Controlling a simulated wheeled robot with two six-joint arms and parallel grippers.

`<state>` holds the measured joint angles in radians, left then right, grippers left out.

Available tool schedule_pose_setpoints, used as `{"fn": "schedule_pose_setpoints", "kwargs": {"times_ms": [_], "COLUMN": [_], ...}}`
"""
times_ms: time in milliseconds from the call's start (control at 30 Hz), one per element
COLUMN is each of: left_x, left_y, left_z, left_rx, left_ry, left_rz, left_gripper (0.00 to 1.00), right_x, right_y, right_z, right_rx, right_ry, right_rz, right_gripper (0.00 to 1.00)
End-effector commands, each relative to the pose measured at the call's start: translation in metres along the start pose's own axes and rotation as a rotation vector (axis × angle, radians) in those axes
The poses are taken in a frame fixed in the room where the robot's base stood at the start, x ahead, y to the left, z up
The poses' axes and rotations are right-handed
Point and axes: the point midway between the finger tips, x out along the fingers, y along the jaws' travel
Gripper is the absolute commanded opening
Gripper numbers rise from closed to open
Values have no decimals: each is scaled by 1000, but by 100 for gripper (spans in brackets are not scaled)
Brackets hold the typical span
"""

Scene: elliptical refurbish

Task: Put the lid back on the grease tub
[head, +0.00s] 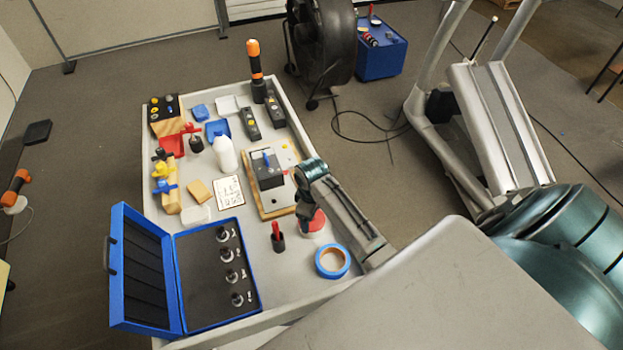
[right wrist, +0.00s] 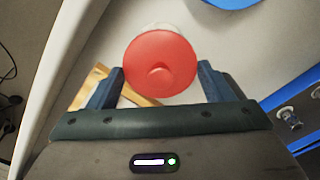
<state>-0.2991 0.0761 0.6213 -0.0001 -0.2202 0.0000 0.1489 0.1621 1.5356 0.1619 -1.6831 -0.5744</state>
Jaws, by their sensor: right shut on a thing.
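The red lid (right wrist: 160,63) is round and fills the space between the two fingers of my right gripper (right wrist: 160,72), which is shut on it. In the head view the lid (head: 314,221) shows partly behind my right arm, near the right side of the cart. A pale rim of the grease tub (right wrist: 166,27) shows just past the lid's far edge in the right wrist view. The lid hides most of the tub, and I cannot tell whether they touch. My left gripper is not in view.
A blue tape roll (head: 332,261) and a black cup with a red-handled item (head: 277,238) stand close by on the grey cart top (head: 225,213). An open blue case (head: 215,276) is at the front left. A wooden board with a dark box (head: 268,178) lies behind.

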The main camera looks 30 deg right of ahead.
Motion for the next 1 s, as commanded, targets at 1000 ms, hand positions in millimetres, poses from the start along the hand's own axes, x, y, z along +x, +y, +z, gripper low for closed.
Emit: {"fn": "schedule_pose_setpoints", "kwargs": {"times_ms": [1000], "left_x": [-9], "left_y": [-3], "left_z": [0], "left_rx": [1], "left_ry": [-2], "left_rz": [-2], "left_gripper": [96], "right_x": [-1], "right_y": [0], "right_z": [0], "right_rx": [0], "right_ry": [-1], "right_rz": [-1], "right_gripper": [52]}}
